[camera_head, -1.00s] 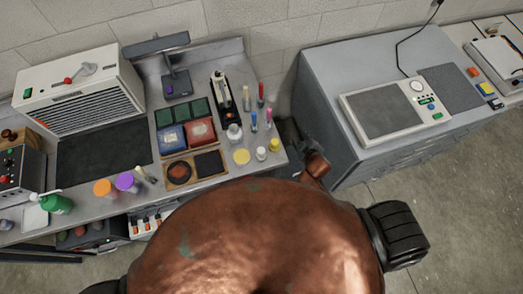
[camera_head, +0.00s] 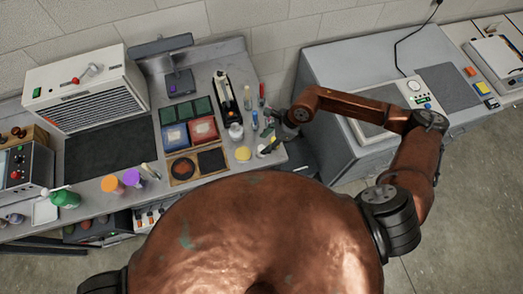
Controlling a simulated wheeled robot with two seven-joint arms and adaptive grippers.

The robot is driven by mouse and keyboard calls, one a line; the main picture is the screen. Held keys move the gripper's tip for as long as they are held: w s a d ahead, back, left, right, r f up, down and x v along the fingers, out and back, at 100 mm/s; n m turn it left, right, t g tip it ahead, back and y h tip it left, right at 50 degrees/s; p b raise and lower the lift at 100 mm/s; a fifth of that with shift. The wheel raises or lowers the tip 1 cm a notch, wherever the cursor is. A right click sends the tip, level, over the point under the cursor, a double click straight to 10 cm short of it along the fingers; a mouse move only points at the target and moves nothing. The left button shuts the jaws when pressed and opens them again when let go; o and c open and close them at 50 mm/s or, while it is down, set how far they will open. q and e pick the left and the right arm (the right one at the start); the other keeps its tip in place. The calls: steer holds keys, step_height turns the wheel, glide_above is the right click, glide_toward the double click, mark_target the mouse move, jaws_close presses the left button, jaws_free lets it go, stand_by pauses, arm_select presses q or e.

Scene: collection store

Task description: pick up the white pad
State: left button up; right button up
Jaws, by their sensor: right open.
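A small flat white pad (camera_head: 45,212) lies on the left end of the grey workbench, just left of a green bottle (camera_head: 66,198). My right gripper (camera_head: 268,141) is at the bench's right end, among small bottles and upright coloured tools, far from the pad. It is open and small in the picture. It partly covers the small bottles there, and I cannot tell whether it touches them. My left gripper is not in view.
Orange (camera_head: 112,184) and purple (camera_head: 132,178) lidded jars stand right of the green bottle. A dark mat (camera_head: 105,150) lies behind them. Stamp-like trays (camera_head: 203,131) fill the bench middle. A grey cabinet (camera_head: 325,70) stands right, under my right arm.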

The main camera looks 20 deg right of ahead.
mark_target(262, 148)
steer(key=shift+h, duration=0.6)
steer(key=p+x, duration=0.1)
steer(key=x, duration=0.2)
steer(key=d+p+x, duration=0.1)
steer(key=p+x, duration=0.1)
steer(key=x, duration=0.1)
steer(key=shift+w+f, duration=0.2)
steer(key=shift+f, duration=0.4)
steer(key=shift+a+f, duration=0.15)
steer(key=shift+f, duration=0.25)
steer(key=c, duration=1.1)
